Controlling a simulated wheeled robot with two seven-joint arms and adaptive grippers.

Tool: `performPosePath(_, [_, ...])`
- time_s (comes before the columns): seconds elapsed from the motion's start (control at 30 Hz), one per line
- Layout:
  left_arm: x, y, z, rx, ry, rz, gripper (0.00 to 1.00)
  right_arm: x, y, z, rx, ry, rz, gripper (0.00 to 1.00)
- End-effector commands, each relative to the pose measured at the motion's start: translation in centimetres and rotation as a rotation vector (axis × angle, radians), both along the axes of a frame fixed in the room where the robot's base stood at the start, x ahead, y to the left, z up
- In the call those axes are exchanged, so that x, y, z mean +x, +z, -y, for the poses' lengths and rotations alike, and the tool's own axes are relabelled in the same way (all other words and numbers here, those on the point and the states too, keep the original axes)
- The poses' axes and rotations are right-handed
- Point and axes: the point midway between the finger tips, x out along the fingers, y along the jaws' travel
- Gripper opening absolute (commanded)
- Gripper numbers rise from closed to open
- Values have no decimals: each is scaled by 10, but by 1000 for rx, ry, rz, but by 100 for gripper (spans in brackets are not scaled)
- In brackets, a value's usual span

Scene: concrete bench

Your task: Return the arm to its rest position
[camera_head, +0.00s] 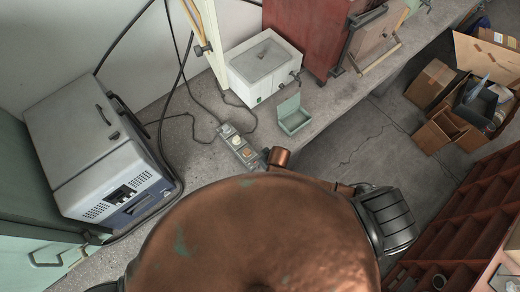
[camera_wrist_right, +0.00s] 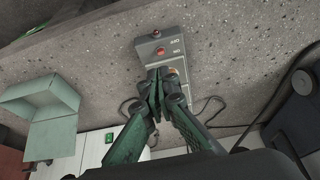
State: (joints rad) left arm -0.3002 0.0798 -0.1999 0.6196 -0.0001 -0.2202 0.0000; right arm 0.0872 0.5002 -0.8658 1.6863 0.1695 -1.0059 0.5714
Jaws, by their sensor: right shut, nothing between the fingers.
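My right gripper (camera_wrist_right: 157,95) shows in the right wrist view, with its dark green fingers closed together and nothing between them. Its fingertips overlap the lower part of a grey control box (camera_wrist_right: 160,40) with red buttons. I cannot tell whether they touch it. In the head view the control box (camera_head: 238,145) stands on the bench just beyond a large copper-coloured dome that looks like part of my own body. The dome hides the middle foreground, and my right gripper cannot be made out there. My left gripper is in neither view.
A green open box (camera_head: 293,118) sits on the concrete bench (camera_head: 340,92), near a white basin unit (camera_head: 262,68). A grey machine (camera_head: 105,150) stands at the left, with black cables beside it. Cardboard boxes (camera_head: 430,82) and a red-brown shelf (camera_head: 465,215) are at the right.

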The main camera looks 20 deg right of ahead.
Motion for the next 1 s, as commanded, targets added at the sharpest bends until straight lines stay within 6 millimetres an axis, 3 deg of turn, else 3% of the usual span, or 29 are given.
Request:
performPosePath(0.33, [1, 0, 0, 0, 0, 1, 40, -3, 4, -3, 8, -3, 0, 0])
performPosePath(0.47, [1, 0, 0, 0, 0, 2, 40, -19, 28, -11, 44, -25, 0, 0])
performPosePath(0.53, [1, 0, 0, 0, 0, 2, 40, -32, 51, -5, 62, -56, 3, 0])
performPosePath(0.7, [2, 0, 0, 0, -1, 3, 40, -76, 108, 54, 50, -168, 2, 0])
performPosePath(0.8, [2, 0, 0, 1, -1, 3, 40, -100, 127, 88, 22, -217, -6, 0])
performPosePath(1.0, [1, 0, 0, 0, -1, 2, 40, -140, 152, 135, -29, -288, -26, 0])
